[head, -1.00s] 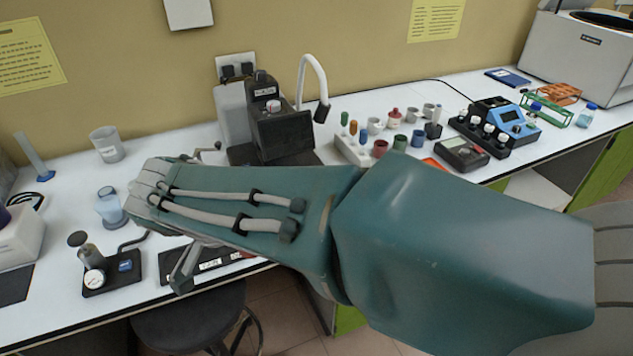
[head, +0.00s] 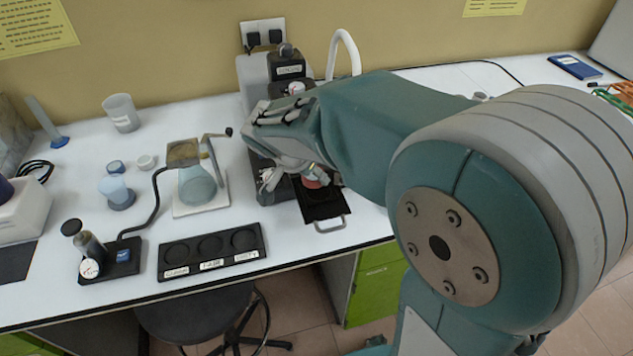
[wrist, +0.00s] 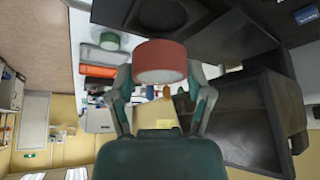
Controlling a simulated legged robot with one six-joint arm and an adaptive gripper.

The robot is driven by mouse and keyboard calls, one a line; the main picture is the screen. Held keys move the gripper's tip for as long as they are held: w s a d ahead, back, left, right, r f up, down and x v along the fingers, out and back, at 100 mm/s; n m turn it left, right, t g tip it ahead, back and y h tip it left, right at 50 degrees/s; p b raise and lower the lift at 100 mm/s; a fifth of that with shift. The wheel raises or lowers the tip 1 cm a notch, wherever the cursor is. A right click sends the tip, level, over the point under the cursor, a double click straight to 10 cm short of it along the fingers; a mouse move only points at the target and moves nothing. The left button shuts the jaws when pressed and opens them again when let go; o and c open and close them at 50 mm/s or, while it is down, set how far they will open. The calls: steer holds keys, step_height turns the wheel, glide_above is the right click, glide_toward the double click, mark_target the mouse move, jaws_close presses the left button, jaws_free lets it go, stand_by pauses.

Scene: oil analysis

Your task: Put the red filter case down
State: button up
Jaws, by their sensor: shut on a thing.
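The red filter case (wrist: 161,62) is a short round red piece with a pale flat end, held between the two fingers of my gripper (wrist: 163,75) in the wrist view. In the head view my gripper (head: 303,181) is at the front of the black machine (head: 285,70), low over a black pull-out tray (head: 323,211) with a metal handle. A bit of the red case (head: 311,183) shows there between the fingers. I cannot tell whether the case touches the tray. My arm hides part of the machine.
A black rack (head: 212,250) with three round, empty-looking recesses and labels lies left along the front edge. A stool (head: 205,310) is below the bench.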

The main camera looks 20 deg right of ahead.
mark_target(322, 188)
steer(key=shift+w+d+f, duration=0.35)
steer(key=shift+f, duration=0.2)
steer(key=shift+w+d+f, duration=0.35)
steer(key=shift+f, duration=0.15)
steer(key=f, duration=0.3)
steer(key=shift+w+d+f, duration=0.15)
steer(key=shift+w+f, duration=0.05)
steer(key=shift+f, duration=0.1)
steer(key=shift+f, duration=0.1)
steer(key=o, duration=0.9)
steer(key=shift+o, duration=0.2)
